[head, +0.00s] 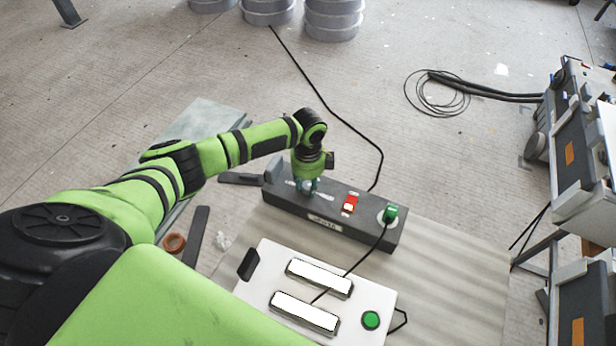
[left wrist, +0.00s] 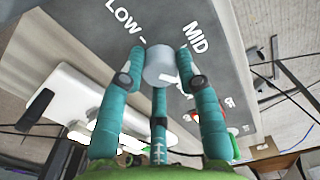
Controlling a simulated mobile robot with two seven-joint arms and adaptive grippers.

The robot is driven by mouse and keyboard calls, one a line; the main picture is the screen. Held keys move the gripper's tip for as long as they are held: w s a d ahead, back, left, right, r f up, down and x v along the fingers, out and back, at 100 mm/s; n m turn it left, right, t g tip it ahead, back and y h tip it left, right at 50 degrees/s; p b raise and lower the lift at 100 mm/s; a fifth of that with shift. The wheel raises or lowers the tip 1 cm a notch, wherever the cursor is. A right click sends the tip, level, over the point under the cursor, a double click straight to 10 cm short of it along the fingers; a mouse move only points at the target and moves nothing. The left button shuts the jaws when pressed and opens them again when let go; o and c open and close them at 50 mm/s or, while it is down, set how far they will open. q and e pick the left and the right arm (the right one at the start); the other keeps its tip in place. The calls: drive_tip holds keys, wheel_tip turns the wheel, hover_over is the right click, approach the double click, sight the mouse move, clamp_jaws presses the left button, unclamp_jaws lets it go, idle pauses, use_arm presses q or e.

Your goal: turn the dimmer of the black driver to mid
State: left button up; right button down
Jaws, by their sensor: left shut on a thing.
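The black driver (head: 370,232) is a long dark box on the board, with a red rocker switch (head: 350,203) and a green plug (head: 390,213) on top. My left gripper (head: 308,187) is over its left part. In the left wrist view the teal fingers of this gripper (left wrist: 160,80) are shut around the dimmer (left wrist: 161,66), a pale grey round knob. The printed words LOW (left wrist: 122,17) and MID (left wrist: 195,37) stand beyond the knob, each with a tick. I cannot make out a pointer mark on the knob. My right gripper is not in view.
A white panel (head: 262,262) with two bright light bars and a green button (head: 370,320) lies in front of the driver. Black cables run from the driver. An orange-brown tape roll (head: 173,243) lies at left. Grey machines (head: 585,150) stand at right.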

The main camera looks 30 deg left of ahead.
sight(308, 185)
use_arm(q)
drive_tip(key=n+p, duration=0.3)
drive_tip(key=n, duration=0.3)
drive_tip(key=shift+s+d+p, duration=0.1)
drive_tip(key=shift+p, duration=0.3)
drive_tip(key=n+p, duration=0.2)
drive_tip(key=n, duration=0.3)
drive_tip(key=shift+f, duration=0.1)
drive_tip(key=o, duration=1.2)
drive_tip(key=shift+c, duration=0.2)
drive_tip(key=shift+r, duration=0.7)
wheel_tip(308, 185, up, 11)
drive_tip(key=shift+f, duration=0.15)
